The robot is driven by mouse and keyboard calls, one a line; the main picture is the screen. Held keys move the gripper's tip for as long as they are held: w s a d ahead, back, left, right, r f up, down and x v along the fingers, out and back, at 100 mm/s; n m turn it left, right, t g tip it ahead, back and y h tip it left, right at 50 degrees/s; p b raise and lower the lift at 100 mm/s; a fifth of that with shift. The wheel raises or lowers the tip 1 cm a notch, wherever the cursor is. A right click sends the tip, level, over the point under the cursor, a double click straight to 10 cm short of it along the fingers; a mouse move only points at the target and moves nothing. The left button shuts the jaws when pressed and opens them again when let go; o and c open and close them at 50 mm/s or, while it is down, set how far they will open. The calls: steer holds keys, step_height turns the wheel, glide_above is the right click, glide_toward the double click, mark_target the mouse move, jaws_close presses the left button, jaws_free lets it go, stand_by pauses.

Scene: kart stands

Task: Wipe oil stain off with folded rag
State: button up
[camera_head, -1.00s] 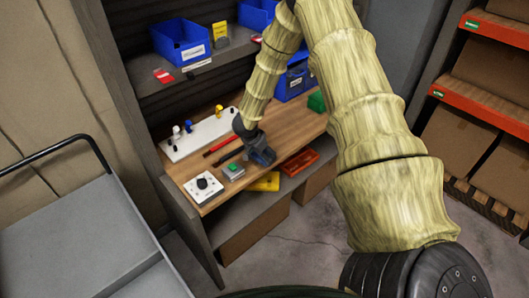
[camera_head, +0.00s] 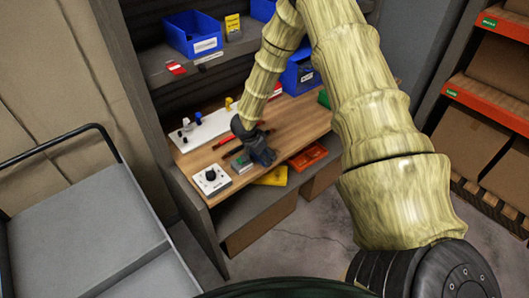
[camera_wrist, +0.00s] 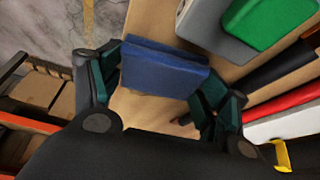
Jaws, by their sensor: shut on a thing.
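My gripper (camera_head: 261,152) is low over the wooden workbench (camera_head: 287,128), near its front edge. In the wrist view my gripper (camera_wrist: 160,88) is shut on a blue folded rag (camera_wrist: 165,68), which lies between the two fingers. I cannot tell whether the rag touches the bench top. A small dark reddish spot (camera_wrist: 184,121) shows on the wood between the fingers; I cannot tell whether it is the oil stain. No other stain is clear.
A grey box with a green button (camera_head: 241,163) stands close left of the gripper. A white knob box (camera_head: 211,179), a white board with fittings (camera_head: 197,137) and a red tool (camera_head: 226,140) are nearby. Yellow (camera_head: 272,176) and orange (camera_head: 307,156) trays sit below the front edge.

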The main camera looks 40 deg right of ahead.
mark_target(279, 148)
steer(key=shift+s+a, duration=0.1)
steer(key=shift+a, duration=1)
steer(key=shift+p, duration=0.5)
steer(key=shift+d+r+p, duration=0.15)
steer(key=shift+d+p, duration=0.2)
steer(key=shift+d, duration=0.25)
steer(key=shift+w+d+f, duration=0.1)
steer(key=shift+d, duration=1.5)
steer(key=shift+w+d+f, duration=0.1)
steer(key=shift+d, duration=1.5)
steer(key=shift+w+d, duration=0.15)
steer(key=shift+d, duration=1.4)
